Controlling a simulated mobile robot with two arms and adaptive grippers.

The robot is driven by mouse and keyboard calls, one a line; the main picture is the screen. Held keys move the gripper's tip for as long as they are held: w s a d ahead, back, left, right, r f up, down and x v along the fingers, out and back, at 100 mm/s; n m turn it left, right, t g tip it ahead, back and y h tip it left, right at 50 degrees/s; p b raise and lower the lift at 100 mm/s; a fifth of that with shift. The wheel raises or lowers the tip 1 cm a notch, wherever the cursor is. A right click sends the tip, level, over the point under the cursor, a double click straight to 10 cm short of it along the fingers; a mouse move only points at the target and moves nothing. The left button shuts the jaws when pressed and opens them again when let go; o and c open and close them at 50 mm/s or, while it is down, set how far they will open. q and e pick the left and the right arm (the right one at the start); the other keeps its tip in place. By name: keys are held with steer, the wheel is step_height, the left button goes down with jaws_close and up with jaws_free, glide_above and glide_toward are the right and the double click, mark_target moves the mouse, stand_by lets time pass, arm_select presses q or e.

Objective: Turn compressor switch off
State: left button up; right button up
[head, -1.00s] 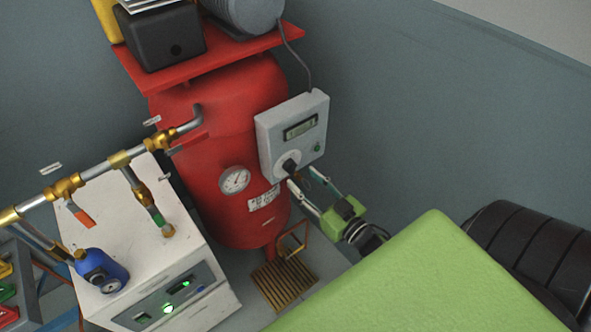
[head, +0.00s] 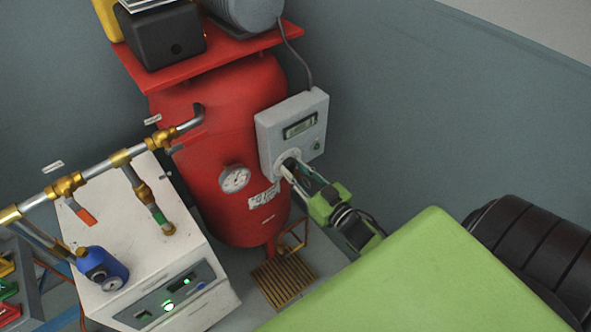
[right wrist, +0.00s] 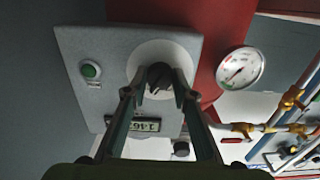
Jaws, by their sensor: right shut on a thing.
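The compressor's grey control box (head: 312,108) is fixed to the side of the red tank (head: 217,130). It carries a display, a small green button and a black rotary switch on a round pale plate. My right gripper (head: 287,172) is at this switch and covers most of it in the head view. In the right wrist view the black switch knob (right wrist: 160,76) sits between the fingertips of my right gripper (right wrist: 159,88), which is shut on it. The green button (right wrist: 91,70) and the display (right wrist: 138,124) show beside it. My left gripper is not in view.
A pressure gauge (head: 235,179) is on the tank left of the box. A white dryer unit (head: 150,262) with lit green lights and brass-fitted pipes (head: 121,158) stand at the left. A cable (head: 299,55) rises from the box.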

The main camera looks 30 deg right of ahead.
steer(key=shift+n, duration=0.4)
steer(key=n, duration=1.1)
steer(key=shift+d, duration=0.1)
steer(key=shift+n, duration=0.3)
steer(key=o, duration=1.1)
steer(key=s, duration=0.8)
steer(key=s+d, duration=0.1)
steer(key=s, duration=0.3)
